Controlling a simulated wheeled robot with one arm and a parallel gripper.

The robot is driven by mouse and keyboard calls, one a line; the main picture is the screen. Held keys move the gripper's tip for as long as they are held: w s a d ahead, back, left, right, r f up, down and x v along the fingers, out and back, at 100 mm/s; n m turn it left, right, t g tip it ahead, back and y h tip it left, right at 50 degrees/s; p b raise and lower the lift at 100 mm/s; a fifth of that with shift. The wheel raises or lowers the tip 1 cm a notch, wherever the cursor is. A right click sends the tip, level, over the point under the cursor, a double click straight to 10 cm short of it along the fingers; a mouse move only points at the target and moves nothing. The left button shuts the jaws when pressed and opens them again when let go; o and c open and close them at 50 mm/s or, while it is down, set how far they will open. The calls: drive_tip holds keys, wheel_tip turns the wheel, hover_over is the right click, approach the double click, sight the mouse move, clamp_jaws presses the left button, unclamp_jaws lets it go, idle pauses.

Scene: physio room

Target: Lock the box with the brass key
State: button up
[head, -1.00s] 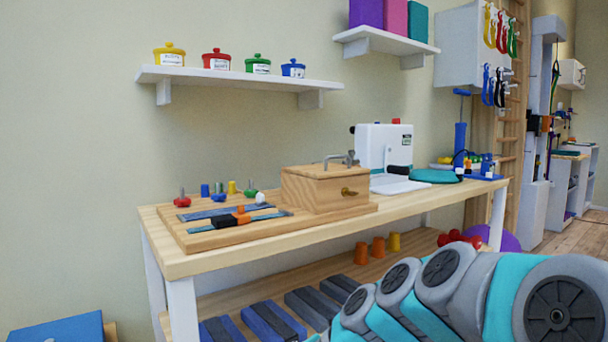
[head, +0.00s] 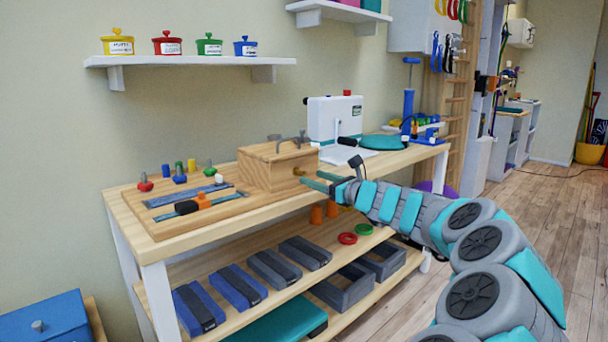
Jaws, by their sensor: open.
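The wooden box (head: 265,168) stands on a wooden board at the back of the table, with a grey metal fitting on its top. The brass key (head: 298,171) shows small at the box's right-hand face. My gripper (head: 312,181) is open, its two teal fingers pointing left at that face, close to the key. Nothing shows between the fingers. I cannot tell whether a fingertip touches the key. My arm reaches in from the right.
On the board (head: 160,228) lie metal strips with black and orange parts and several coloured pegs. A white device (head: 335,122) and a teal pad (head: 383,142) stand behind my gripper. The lower shelf holds grey and blue blocks. Floor at the right is clear.

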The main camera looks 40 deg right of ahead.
sight(301, 173)
drive_tip(key=shift+w+a, duration=0.15)
drive_tip(key=shift+w, duration=0.8)
drive_tip(key=shift+w+a, duration=0.1)
drive_tip(key=shift+w, duration=0.8)
drive_tip(key=shift+r, duration=0.1)
drive_tip(key=shift+c, duration=0.4)
clamp_jaws()
